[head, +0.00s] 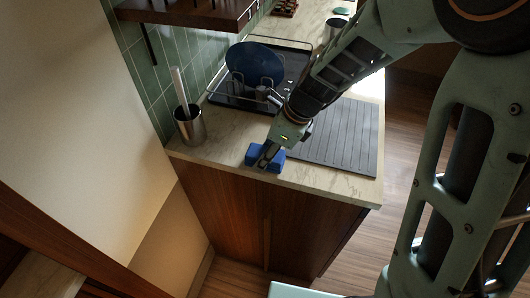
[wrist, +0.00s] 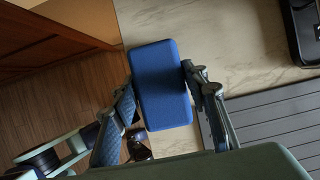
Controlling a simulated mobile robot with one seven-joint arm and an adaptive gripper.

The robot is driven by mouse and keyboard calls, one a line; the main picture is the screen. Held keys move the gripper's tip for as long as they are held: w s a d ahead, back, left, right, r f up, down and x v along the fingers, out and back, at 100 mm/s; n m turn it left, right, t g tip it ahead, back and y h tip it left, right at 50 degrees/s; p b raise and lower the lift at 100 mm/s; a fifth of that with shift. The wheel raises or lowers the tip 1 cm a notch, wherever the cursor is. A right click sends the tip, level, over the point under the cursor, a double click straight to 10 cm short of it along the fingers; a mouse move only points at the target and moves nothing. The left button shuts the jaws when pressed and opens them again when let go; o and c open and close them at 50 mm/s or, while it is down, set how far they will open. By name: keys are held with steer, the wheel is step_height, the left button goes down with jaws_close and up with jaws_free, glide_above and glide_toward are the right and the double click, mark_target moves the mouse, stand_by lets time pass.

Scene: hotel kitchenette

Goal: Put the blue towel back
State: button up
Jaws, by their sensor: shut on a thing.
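The blue towel (head: 252,154) is a small, thick, folded block. My gripper (head: 267,158) is shut on it, at the front edge of the marble counter (head: 222,151). In the wrist view the towel (wrist: 161,84) sits between my two fingers, one on each long side. There it overlaps the counter edge, with floor showing to its left. I cannot tell whether its underside touches the counter.
A dark ribbed mat (head: 335,139) lies right of the towel. Behind are a black dish rack (head: 236,101) with a blue plate (head: 254,63), and a metal holder (head: 190,128) at the left wall. A wooden shelf (head: 190,12) overhangs the back left. Bare counter lies between holder and towel.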

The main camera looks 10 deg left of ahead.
steer(key=o, duration=1)
steer(key=shift+f, duration=0.1)
steer(key=shift+d+r, duration=0.15)
steer(key=shift+r, duration=0.45)
steer(key=p+v, duration=0.1)
steer(key=v, duration=1)
